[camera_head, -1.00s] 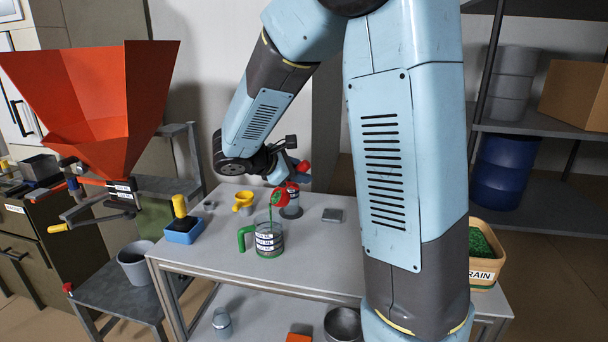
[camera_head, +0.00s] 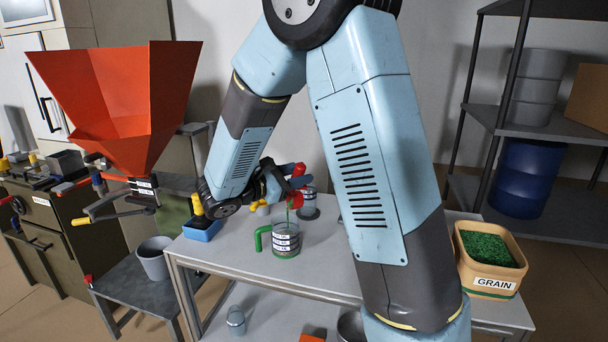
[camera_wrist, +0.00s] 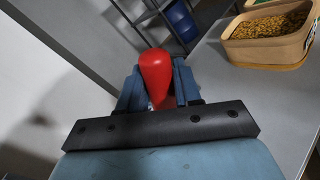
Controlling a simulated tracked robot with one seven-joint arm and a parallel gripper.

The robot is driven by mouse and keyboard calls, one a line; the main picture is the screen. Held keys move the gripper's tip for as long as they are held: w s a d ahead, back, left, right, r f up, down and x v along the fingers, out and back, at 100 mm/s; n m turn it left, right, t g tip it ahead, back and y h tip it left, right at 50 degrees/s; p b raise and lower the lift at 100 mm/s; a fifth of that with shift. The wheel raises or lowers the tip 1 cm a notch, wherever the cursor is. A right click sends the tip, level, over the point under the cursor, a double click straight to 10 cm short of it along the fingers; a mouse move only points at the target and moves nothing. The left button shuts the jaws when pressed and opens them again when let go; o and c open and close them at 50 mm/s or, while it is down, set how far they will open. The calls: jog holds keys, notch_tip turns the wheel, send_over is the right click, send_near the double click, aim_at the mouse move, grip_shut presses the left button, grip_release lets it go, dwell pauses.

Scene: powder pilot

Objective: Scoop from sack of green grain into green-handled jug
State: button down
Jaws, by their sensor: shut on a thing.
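The clear jug (camera_head: 286,240) with a green handle (camera_head: 261,238) stands upright on the table, with some green at its bottom. My gripper (camera_head: 288,178) is above the jug, shut on the red handle (camera_wrist: 156,75) of a scoop. The red scoop (camera_head: 297,200) is tilted over the jug, and a thin green stream falls from it toward the jug's mouth. My arm partly hides the scoop. The tan GRAIN container (camera_head: 493,283) holds green grain (camera_head: 485,247) at the table's right end.
A blue tub (camera_head: 202,231) and a yellow funnel (camera_head: 262,207) stand left of the jug. A grey-lidded jar (camera_head: 309,203) is close behind it. A red hopper (camera_head: 120,100) is at left. In the wrist view, a tan container (camera_wrist: 262,50) holds golden-brown grain.

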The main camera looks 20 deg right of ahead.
jog(key=a+f+n+t+h, duration=0.1)
jog(key=a+n+t+h, duration=0.1)
jog(key=a+h, duration=0.4)
jog(key=shift+s+a+f+t, duration=0.3)
jog(key=shift+s+a+t, duration=0.15)
jog(key=shift+a+t, duration=0.3)
dwell(0.5)
jog(key=shift+g+h, duration=0.25)
jog(key=shift+h, duration=0.05)
jog(key=w+d+f+m+g+y, duration=0.1)
jog(key=d+m+g+y, duration=0.1)
jog(key=d+y, duration=0.7)
jog(key=w+d+f+m+g+y, duration=0.1)
jog(key=d+f+m+g+y, duration=0.1)
jog(key=d+y, duration=0.7)
jog(key=g+y, duration=0.1)
jog(key=y, duration=0.2)
jog(key=shift+w+d+g+y, duration=0.15)
jog(key=shift+g+y, duration=0.25)
dwell(0.8)
